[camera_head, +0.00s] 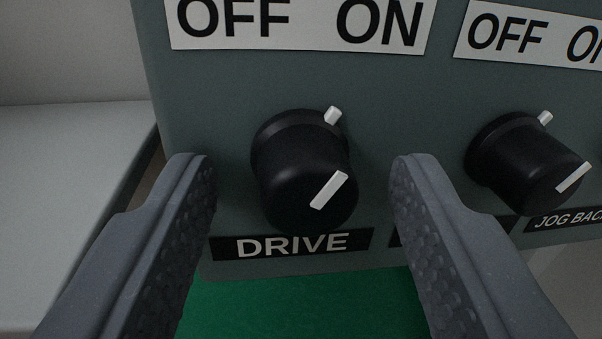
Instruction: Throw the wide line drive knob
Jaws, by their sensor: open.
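The drive knob (290,190) is a black round knob with a white pointer line on its face, on a grey-green panel above a black DRIVE label (292,244). Its pointer tilts up and to the right, toward the ON side of the white OFF/ON plate (312,24) above it. My gripper (302,168) is open, with one grey textured finger to the left of the knob and one to the right. There is a gap on each side, and neither finger appears to touch it.
A second black knob (528,170), labelled JOG BACK, is to the right, with its own OFF/ON plate (535,35). My right finger lies between the two knobs. A green surface (300,305) is below the panel. A pale ledge (65,190) is at the left.

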